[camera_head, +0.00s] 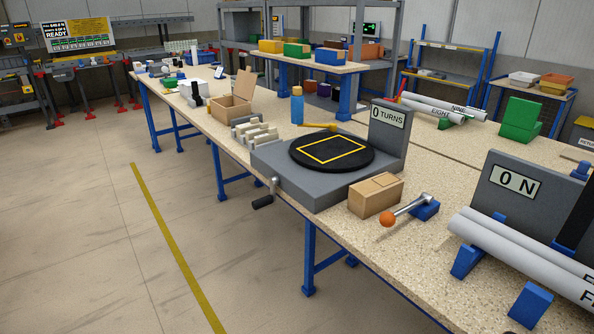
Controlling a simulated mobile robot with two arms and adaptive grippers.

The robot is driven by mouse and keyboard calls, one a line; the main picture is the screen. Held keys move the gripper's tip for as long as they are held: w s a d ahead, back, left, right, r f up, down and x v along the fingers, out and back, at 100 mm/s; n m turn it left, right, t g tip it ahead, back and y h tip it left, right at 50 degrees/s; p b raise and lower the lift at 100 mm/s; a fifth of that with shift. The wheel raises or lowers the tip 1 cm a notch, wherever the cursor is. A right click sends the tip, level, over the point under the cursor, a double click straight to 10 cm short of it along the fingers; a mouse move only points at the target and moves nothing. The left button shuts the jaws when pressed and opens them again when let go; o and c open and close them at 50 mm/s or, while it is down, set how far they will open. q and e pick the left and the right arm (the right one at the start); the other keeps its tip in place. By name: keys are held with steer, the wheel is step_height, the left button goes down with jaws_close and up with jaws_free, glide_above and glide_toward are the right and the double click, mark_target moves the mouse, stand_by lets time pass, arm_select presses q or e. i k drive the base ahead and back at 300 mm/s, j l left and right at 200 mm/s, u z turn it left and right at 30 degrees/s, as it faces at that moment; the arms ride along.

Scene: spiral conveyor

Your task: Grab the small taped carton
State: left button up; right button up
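A small closed tan carton (376,195) with a tape strip over its top sits upright on the speckled workbench (345,222), near its front edge. It stands just right of the grey turntable base (315,190). The round black turntable plate (331,153) with a yellow square outline is empty. A grey panel behind it reads "0 TURNS" (389,115). An open tan box (233,104) with a raised flap stands farther back on the bench. Neither of my grippers shows in the head view.
Right of the carton lies a lever with an orange ball (387,219) on a blue block (425,210). Grey tubes on blue supports (466,262) and a panel reading "0 N" (515,181) stand at the right. A crank handle (263,201) juts over the front edge. Open floor lies at left.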

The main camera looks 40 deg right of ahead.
mark_target(368, 198)
steer(key=i+z, duration=0.15)
steer(key=i, duration=0.3)
steer(key=i+j+z, duration=0.2)
steer(key=i, duration=0.2)
steer(key=i+j+z, duration=0.15)
steer(key=i, duration=0.3)
steer(key=i+z, duration=0.2)
steer(key=z, duration=0.25)
steer(key=i+j+z, duration=0.1)
steer(key=z, duration=0.3)
steer(key=i+j+z, duration=0.15)
steer(key=z, duration=0.3)
steer(key=i+j+z, duration=0.2)
steer(key=z, duration=0.25)
steer(key=i+j+z, duration=0.1)
steer(key=z, duration=0.3)
steer(key=j, duration=0.1)
